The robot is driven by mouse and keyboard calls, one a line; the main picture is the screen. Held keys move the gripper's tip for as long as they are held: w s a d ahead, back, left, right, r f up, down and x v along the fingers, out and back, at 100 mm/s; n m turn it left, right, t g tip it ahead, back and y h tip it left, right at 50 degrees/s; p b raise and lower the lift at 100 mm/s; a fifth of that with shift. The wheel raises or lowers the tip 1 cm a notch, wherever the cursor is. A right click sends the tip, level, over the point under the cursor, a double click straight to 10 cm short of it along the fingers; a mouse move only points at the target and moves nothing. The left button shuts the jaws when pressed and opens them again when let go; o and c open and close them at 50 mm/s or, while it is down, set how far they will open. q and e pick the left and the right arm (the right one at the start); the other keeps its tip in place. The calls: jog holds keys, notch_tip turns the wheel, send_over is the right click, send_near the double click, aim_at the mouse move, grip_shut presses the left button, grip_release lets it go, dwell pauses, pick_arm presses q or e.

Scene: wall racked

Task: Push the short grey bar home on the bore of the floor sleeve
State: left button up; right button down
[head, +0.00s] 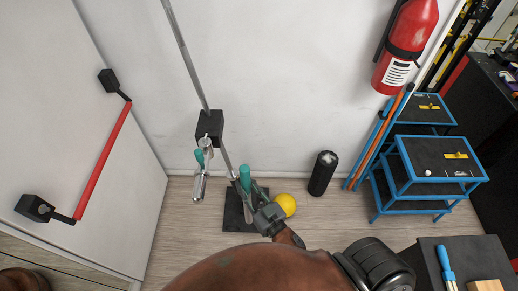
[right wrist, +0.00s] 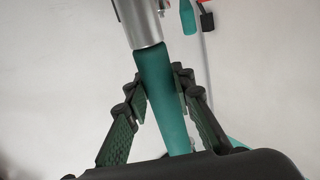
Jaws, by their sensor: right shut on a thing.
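My right gripper (right wrist: 158,88) has its fingers on both sides of a teal grip (right wrist: 162,95). The grip runs up to a wider silver cylinder (right wrist: 137,20), probably part of the short grey bar. In the head view my right gripper (head: 253,203) is low, over a black floor plate (head: 233,222), beside an upright teal piece (head: 245,178). The floor sleeve's bore cannot be made out; the gripper and arm cover that area, so how the bar sits to it cannot be told. My left gripper is not in view.
A long grey bar (head: 187,55) slants past a black wall block (head: 209,127); a silver piece (head: 198,187) with teal parts hangs below it. A yellow ball (head: 286,204), black cylinder (head: 323,173) and blue-framed steps (head: 430,172) stand right. A red-barred door (head: 103,160) is left.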

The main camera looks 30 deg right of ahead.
jog(key=w+d+f+n+g+y+b, duration=0.1)
jog(key=w+d+f+n+y+b, duration=0.2)
jog(key=w+f, duration=0.75)
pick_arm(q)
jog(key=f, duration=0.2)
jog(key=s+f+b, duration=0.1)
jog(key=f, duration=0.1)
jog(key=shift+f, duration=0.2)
pick_arm(e)
jog(key=w+d+f, duration=0.1)
jog(key=w+d, duration=0.2)
jog(key=d, duration=0.4)
jog(key=w+d+f+m, duration=0.1)
jog(key=w+d+f, duration=0.1)
jog(key=w+d, duration=0.2)
jog(key=d, duration=0.3)
jog(key=shift+w+d+f+t, duration=0.25)
jog(key=shift+d+t, duration=0.05)
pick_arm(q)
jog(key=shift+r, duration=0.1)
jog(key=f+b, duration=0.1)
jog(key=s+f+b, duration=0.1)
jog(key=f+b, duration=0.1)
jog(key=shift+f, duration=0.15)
pick_arm(e)
notch_tip(320, 180, down, 6)
jog(key=shift+r, duration=0.25)
